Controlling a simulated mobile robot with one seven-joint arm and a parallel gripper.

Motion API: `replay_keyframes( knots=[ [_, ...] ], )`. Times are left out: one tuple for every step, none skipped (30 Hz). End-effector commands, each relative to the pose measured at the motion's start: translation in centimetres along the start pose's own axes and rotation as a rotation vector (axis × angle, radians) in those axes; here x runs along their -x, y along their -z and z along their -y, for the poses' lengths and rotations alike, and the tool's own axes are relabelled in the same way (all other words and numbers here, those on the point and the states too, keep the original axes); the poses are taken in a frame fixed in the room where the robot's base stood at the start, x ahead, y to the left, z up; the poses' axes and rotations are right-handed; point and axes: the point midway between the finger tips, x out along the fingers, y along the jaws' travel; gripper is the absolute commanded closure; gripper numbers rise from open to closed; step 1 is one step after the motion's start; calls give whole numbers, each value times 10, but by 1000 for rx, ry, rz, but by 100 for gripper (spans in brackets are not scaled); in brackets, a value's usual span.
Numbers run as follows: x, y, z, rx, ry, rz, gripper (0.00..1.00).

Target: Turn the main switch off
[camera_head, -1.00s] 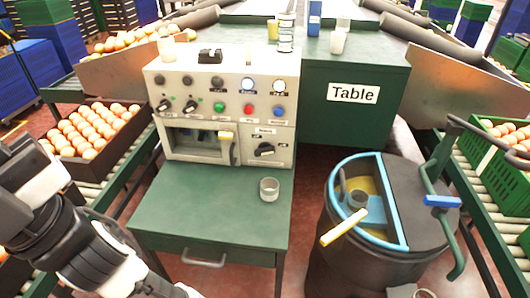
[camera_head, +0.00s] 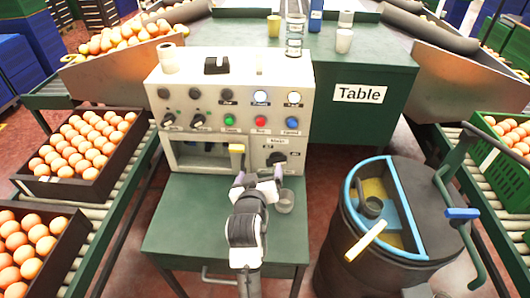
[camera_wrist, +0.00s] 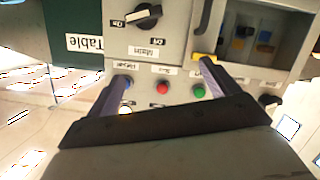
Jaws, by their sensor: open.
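The main switch (camera_head: 277,158) is a black rotary knob at the lower right of the beige control panel (camera_head: 290,130). In the wrist view the knob (camera_wrist: 143,16), marked "Main" with On and Off labels, is at the top, inverted. My gripper (camera_head: 259,175) is in front of the panel, just below the knob in the head view. In the wrist view my gripper (camera_wrist: 165,70) has its fingers spread, with nothing between them. The knob lies beyond the fingertips.
A yellow-tipped lever (camera_head: 237,149) is just left of the knob; the right finger in the wrist view overlaps its yellow end (camera_wrist: 205,57). Coloured buttons (camera_head: 260,121) sit above. A dark barrel (camera_head: 330,240) stands at right.

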Motion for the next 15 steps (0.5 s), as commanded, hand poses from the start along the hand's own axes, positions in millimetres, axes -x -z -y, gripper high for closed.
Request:
replay_keyframes(
  knots=[
    [0, -18, -9, 2, -18, 60, 13],
    [-1, -26, -12, 3, -26, 83, 13],
    [-1, -33, -15, 5, -32, 106, 13],
    [-2, -36, -17, 5, -35, 116, 13],
    [-4, -38, -17, 6, -37, 121, 13],
    [-7, -39, -18, 6, -37, 123, 13],
    [-10, -39, -18, 6, -37, 122, 13],
    [-14, -39, -17, 7, -37, 121, 13],
    [-19, -38, -18, 7, -37, 119, 13],
    [-25, -39, -18, 7, -37, 120, 13],
    [-30, -39, -19, 6, -37, 119, 13],
    [-38, -40, -19, 7, -37, 118, 13],
    [-45, -41, -19, 7, -37, 119, 13],
    [-51, -41, -19, 6, -37, 118, 13],
    [-60, -42, -20, 6, -37, 117, 13]
  ],
)
